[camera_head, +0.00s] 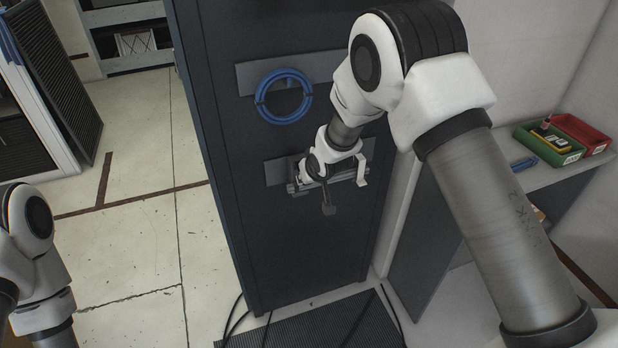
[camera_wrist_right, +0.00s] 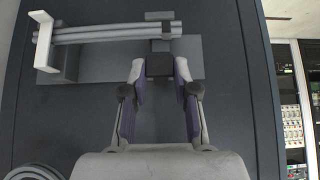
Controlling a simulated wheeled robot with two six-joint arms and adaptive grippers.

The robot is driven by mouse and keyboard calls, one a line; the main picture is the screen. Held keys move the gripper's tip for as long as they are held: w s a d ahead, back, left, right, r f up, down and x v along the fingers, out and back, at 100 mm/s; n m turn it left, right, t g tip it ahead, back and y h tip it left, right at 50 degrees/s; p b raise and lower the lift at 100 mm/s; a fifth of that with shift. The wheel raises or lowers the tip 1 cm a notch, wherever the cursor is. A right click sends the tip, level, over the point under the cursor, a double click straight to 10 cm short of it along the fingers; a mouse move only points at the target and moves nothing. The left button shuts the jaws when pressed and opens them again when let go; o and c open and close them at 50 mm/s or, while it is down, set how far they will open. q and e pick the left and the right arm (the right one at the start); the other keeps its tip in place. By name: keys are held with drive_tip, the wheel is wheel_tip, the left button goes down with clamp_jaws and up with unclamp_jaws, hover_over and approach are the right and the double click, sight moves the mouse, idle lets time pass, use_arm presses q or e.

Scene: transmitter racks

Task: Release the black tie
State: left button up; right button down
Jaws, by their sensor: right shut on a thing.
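The black tie (camera_wrist_right: 160,66) shows as a dark block between the fingertips of my right gripper (camera_wrist_right: 160,72) in the right wrist view. Both fingers are against its sides. The tie sits right at a grey bundle of rods or cables (camera_wrist_right: 100,36), which lies along a grey plate (camera_wrist_right: 190,60) on the dark cabinet. In the head view the bundle (camera_head: 346,178) is partly hidden behind my right wrist, and the fingertips are hard to make out there. Part of my left arm shows at the lower left, but its gripper is out of view.
A blue coil (camera_head: 262,88) hangs on another plate above the bundle, on the cabinet (camera_head: 225,130). A white clip (camera_head: 362,170) stands out at the bundle's right end. Green (camera_head: 545,150) and red (camera_head: 588,138) bins sit on a shelf at right. Black cables lie near a floor mat (camera_head: 310,325).

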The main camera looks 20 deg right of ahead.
drive_tip(key=shift+w+r, duration=0.3)
drive_tip(key=shift+r, duration=0.05)
drive_tip(key=c, duration=0.9)
unclamp_jaws()
drive_tip(key=shift+f, duration=0.1)
drive_tip(key=shift+w+f, duration=0.15)
drive_tip(key=shift+f, duration=0.1)
drive_tip(key=v, duration=1.2)
drive_tip(key=shift+f, duration=0.1)
